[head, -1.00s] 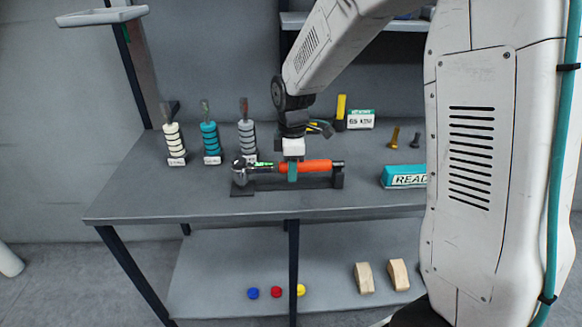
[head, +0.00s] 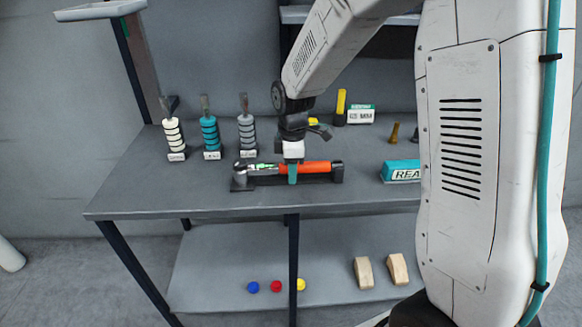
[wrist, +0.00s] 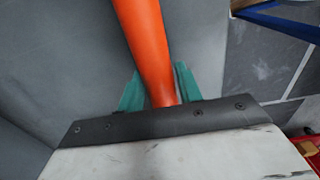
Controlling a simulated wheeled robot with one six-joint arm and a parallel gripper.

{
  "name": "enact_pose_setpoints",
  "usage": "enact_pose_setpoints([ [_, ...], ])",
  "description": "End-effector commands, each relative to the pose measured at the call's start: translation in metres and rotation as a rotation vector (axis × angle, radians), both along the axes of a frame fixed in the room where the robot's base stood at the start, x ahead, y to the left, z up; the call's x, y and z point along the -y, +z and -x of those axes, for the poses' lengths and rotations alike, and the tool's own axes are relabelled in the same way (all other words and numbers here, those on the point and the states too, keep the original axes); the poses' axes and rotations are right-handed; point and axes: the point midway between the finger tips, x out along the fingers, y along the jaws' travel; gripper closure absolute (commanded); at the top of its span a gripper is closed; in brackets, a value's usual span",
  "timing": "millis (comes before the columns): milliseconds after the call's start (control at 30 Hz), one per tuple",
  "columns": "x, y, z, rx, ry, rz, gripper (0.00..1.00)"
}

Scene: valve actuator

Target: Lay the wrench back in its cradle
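The wrench (head: 305,168) has an orange handle and a metal head at its left end. It lies level along the dark cradle (head: 243,187), its head over the left post and its handle end at the right post (head: 337,174). It appears to rest in the cradle. My gripper (head: 292,178) points down over the middle of the handle. In the wrist view its teal fingers (wrist: 160,92) stand on both sides of the orange handle (wrist: 147,45) and appear to press on it. The wrench's head is out of the wrist view.
White, teal and grey ring stacks (head: 210,135) stand behind left of the cradle. A teal block with lettering (head: 400,171) is to the right, bolts (head: 393,133) behind it. Coloured caps (head: 276,286) and wooden blocks (head: 364,272) lie on the lower shelf. The table front is clear.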

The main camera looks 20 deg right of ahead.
Motion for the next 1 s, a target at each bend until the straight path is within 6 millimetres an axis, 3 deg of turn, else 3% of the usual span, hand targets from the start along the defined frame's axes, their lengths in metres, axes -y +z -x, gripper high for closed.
enact_pose_setpoints([
  [367, 0.000, 0.002, 0.000, -0.001, 0.000, 0.001, 0.47],
  [800, 0.001, 0.067, 0.000, 0.002, 0.000, 0.000, 0.47],
  [1000, 0.001, 0.078, 0.000, 0.001, 0.000, 0.000, 0.47],
])
